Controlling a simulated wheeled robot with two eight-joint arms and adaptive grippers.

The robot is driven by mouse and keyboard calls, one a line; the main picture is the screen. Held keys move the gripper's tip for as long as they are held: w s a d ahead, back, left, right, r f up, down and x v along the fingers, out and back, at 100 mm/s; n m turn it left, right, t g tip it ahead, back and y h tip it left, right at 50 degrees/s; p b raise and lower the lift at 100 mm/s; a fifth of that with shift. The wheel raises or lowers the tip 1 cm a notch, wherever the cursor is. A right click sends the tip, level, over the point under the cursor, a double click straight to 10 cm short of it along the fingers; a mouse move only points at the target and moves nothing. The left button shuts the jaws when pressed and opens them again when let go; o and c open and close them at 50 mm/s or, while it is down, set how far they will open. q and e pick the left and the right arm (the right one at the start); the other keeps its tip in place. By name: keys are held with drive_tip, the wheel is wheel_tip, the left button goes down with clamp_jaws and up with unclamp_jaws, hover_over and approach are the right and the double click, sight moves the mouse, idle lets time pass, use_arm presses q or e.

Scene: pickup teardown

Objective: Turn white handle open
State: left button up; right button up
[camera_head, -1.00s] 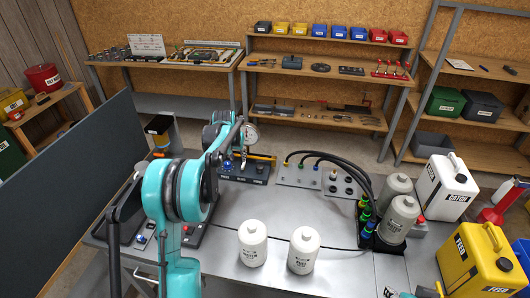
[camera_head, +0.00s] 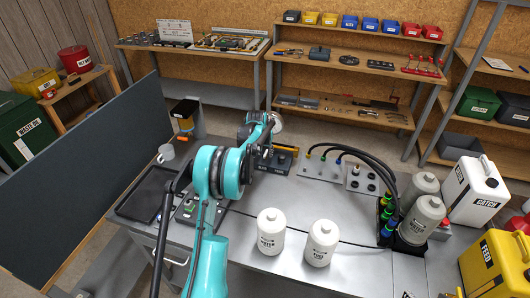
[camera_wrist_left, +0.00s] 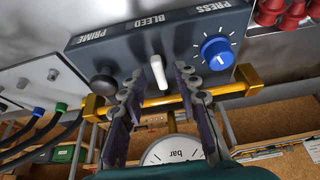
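The white handle (camera_wrist_left: 157,72) is a short lever under the word BLEED on a dark panel block (camera_wrist_left: 140,45), in the left wrist view. A black knob under PRIME is to its left and a blue dial under PRESS to its right. My left gripper (camera_wrist_left: 158,88) is open, with one finger on each side of the white handle; I see no clear contact. In the head view the block (camera_head: 283,160) stands at the back of the metal table. My right gripper is out of view.
A yellow bar (camera_wrist_left: 160,101) runs along the block's edge, with a round gauge (camera_wrist_left: 172,150) close to my fingers. Two white bottles (camera_head: 271,232) stand in front on the table. Black hoses (camera_head: 350,152) and a black tray (camera_head: 150,193) lie to either side.

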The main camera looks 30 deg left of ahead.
use_arm(q)
clamp_jaws()
drive_tip(key=shift+d+n, duration=0.1)
drive_tip(key=shift+n, duration=0.3)
drive_tip(key=n+y, duration=0.1)
drive_tip(key=n, duration=0.2)
drive_tip(key=shift+w+d+n+y+b, duration=0.15)
drive_tip(key=shift+n+y+b, duration=0.15)
drive_tip(key=shift+n+y, duration=0.1)
drive_tip(key=n+g, duration=0.1)
drive_tip(key=n, duration=0.1)
drive_tip(key=n+y, duration=0.1)
drive_tip(key=n, duration=0.1)
drive_tip(key=shift+w+d+n+g, duration=0.15)
drive_tip(key=shift+n+g, duration=0.15)
drive_tip(key=shift+g, duration=0.1)
drive_tip(key=n, duration=0.2)
drive_tip(key=n+g, duration=0.1)
drive_tip(key=n, duration=0.1)
drive_tip(key=shift+w+r+g+y+p, duration=0.1)
drive_tip(key=shift+w+g+y+p, duration=0.1)
drive_tip(key=shift+g+y+p, duration=0.15)
drive_tip(key=n+g+p, duration=0.1)
drive_tip(key=n, duration=0.1)
drive_tip(key=n+p, duration=0.1)
drive_tip(key=n, duration=0.1)
drive_tip(key=shift+w+n+g, duration=0.2)
drive_tip(key=shift+n+g, duration=0.1)
drive_tip(key=shift+g, duration=0.05)
